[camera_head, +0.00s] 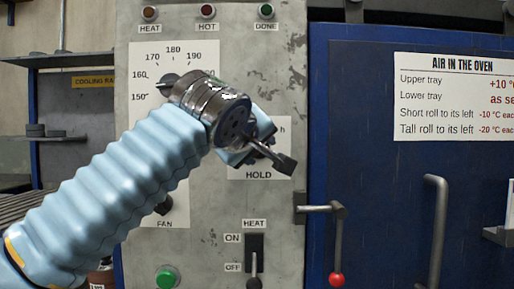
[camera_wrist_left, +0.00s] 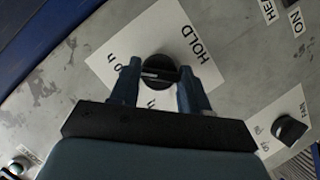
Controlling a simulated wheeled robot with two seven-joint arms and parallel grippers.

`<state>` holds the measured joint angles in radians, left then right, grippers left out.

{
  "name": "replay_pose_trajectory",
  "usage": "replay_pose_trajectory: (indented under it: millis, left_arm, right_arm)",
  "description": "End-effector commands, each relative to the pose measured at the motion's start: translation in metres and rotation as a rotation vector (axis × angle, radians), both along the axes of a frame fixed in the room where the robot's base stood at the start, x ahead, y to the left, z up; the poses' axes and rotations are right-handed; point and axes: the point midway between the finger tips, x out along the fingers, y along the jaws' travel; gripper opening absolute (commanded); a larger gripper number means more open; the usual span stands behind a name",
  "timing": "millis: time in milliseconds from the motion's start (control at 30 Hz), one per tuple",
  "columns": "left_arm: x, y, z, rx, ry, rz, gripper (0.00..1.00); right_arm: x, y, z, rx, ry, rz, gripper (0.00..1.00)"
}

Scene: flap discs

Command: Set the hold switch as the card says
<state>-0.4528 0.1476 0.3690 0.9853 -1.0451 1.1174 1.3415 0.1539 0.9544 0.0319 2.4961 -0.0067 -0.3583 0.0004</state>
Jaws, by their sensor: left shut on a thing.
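The hold switch (camera_wrist_left: 157,84) is a round dark knob on a white plate marked HOLD (camera_wrist_left: 200,44) in the left wrist view. My left gripper (camera_wrist_left: 163,72) is shut on this knob, one blue finger on each side. A pale line crosses the knob between the fingers. The plate's small marks are only partly readable. In the head view my left gripper (camera_head: 257,138) and wrist cover the knob and most of the HOLD plate (camera_head: 258,174). A white card (camera_head: 453,96) headed AIR IN THE OVEN, listing trays and rolls, is on the blue door. My right gripper is out of view.
A HEAT switch (camera_head: 254,262) with ON and OFF marks and a green button (camera_head: 167,277) sit below. A temperature dial (camera_head: 152,58) is partly behind my arm. The blue oven door (camera_head: 385,190) has a red-tipped latch (camera_head: 337,245) and a grey handle (camera_head: 436,225).

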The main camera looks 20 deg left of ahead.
Motion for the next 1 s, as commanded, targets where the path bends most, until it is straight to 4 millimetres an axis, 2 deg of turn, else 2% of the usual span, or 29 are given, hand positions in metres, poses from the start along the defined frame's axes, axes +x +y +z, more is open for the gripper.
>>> replay_pose_trajectory:
  millis: [333,367,500,833,1000]
  left_arm:
    - [0.000,0.000,-0.002,0.006,0.004,0.001,0.15]
    - [0.000,0.000,-0.002,0.006,0.004,0.001,0.50]
    - [0.000,0.000,-0.001,0.004,0.003,0.000,0.71]
    - [-0.003,0.000,0.001,0.002,0.001,0.000,0.71]
    - [-0.028,0.000,0.008,0.003,-0.003,-0.002,0.71]
  right_arm:
    - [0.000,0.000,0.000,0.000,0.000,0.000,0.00]
    - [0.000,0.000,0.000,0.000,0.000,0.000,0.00]
    - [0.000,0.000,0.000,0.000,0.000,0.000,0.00]
    - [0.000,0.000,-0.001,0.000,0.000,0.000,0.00]
    - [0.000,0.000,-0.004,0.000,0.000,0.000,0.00]
